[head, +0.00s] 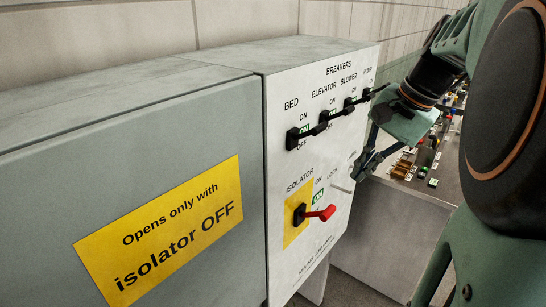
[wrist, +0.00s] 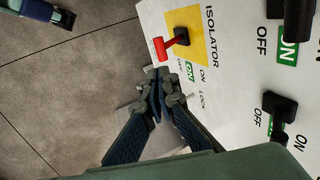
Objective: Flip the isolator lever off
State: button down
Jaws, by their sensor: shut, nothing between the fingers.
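The isolator lever (head: 320,213) is a red handle on a black hub, set on a yellow plate (head: 290,236) low on the cabinet's white panel. It points right in the head view, beside a green ON window (head: 318,197). In the wrist view the red lever (wrist: 164,48) lies just above the fingertips. My gripper (head: 359,174) is shut and empty, up and right of the lever in the head view. In the wrist view my gripper (wrist: 160,74) appears close to the lever tip; I cannot tell whether they touch.
Black breaker levers (head: 300,137) line the panel above, with green ON windows. A thin grey pin (head: 340,187) sticks out by the LOCK label, near my fingers. A yellow sign (head: 165,231) marks the grey door. A bench (head: 400,202) with small parts stands behind, right.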

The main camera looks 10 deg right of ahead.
aim_at(332, 212)
jog(key=x, duration=1.2)
jog(key=shift+f, duration=0.1)
jog(key=shift+f, duration=0.1)
jog(key=shift+s+d+f+b, duration=0.15)
jog(key=shift+f+b, duration=0.05)
jog(key=shift+b, duration=0.45)
jog(key=shift+s+d+f+t+y+b, duration=0.3)
jog(key=shift+f+t+y+b, duration=0.25)
jog(key=shift+b, duration=0.85)
notch_tip(332, 212, down, 12)
jog(key=s+d+t+y+b, duration=0.1)
jog(key=t+y+b, duration=0.4)
jog(key=b, duration=2)
jog(key=shift+s+r+t, duration=0.2)
jog(key=shift+s+t, duration=0.1)
jog(key=shift+t, duration=0.65)
jog(key=shift+r, duration=0.15)
